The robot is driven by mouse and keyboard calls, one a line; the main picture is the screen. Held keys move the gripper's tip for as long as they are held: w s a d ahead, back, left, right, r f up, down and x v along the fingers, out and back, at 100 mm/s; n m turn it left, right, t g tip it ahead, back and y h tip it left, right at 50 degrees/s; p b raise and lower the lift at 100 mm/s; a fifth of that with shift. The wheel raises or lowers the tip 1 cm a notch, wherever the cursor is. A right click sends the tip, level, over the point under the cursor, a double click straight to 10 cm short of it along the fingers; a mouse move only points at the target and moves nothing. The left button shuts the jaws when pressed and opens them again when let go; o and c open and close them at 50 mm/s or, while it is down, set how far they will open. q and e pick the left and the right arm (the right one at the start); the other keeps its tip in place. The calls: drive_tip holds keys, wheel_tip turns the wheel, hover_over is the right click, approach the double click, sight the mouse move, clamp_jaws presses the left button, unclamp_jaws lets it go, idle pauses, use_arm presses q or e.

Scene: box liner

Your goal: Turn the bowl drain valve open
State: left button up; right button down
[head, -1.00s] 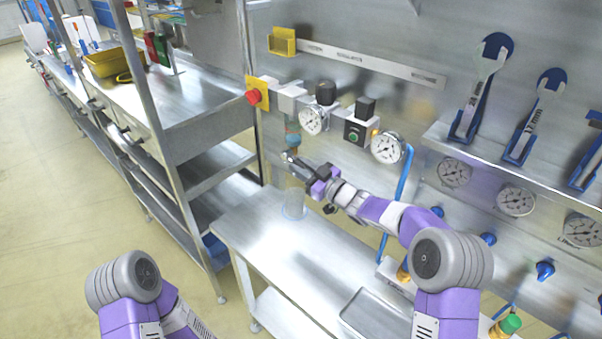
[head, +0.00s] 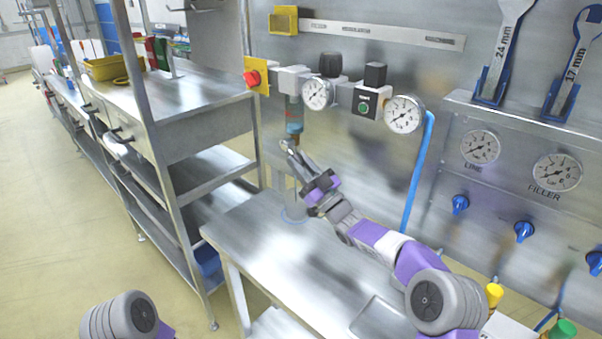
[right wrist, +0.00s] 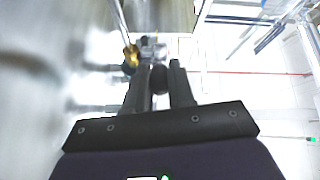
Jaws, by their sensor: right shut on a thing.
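The filter bowl (head: 294,116), a clear blue-tinted cylinder, hangs upright under the regulator block on the back panel. Its drain valve, a small brownish fitting (head: 292,138), is at the bowl's lower end. My right gripper (head: 289,148) reaches up from the right, with its fingertips at the drain valve and shut on it. In the right wrist view, the fingers of my right gripper (right wrist: 160,75) are close together near a brass-coloured fitting (right wrist: 131,56). The fingers partly hide the valve, so its turn position cannot be told. My left gripper is outside the head view.
A clear cup (head: 294,212) stands on the steel bench (head: 270,245) below the bowl. Pressure gauges (head: 403,114), a red knob (head: 251,77) and a blue hose (head: 418,170) are on the panel nearby. A steel shelf rack (head: 165,130) stands to the left.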

drive_tip(key=shift+f, duration=0.15)
idle(0.4)
drive_tip(key=c, duration=1)
unclamp_jaws()
drive_tip(key=shift+o, duration=0.2)
drive_tip(key=v, duration=0.7)
drive_tip(key=shift+f, duration=0.15)
drive_tip(key=shift+s+d, duration=0.1)
